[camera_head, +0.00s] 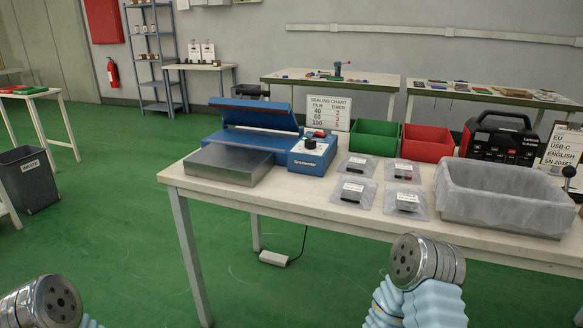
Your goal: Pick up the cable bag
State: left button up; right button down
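Several small clear bags with white labels lie flat on the white table: a back left bag (357,166), a back right bag (403,171), a front left bag (353,191) and a front right bag (407,202). The label text is too small to read, so I cannot tell which is the cable bag. Parts of both my arms show at the bottom edge, apart from the bags. Neither gripper is in view.
A lined grey bin (505,228) stands right of the bags. Behind are a green bin (374,137), a red bin (427,142), a black and red machine (496,139) and an order card (563,147). A blue sealer (256,127) and steel plate (229,164) stand left.

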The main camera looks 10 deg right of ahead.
aim_at(406, 202)
jog(key=k+z, duration=0.1)
jog(key=z, duration=0.6)
jog(key=k+l+z, duration=0.1)
jog(key=z, duration=0.25)
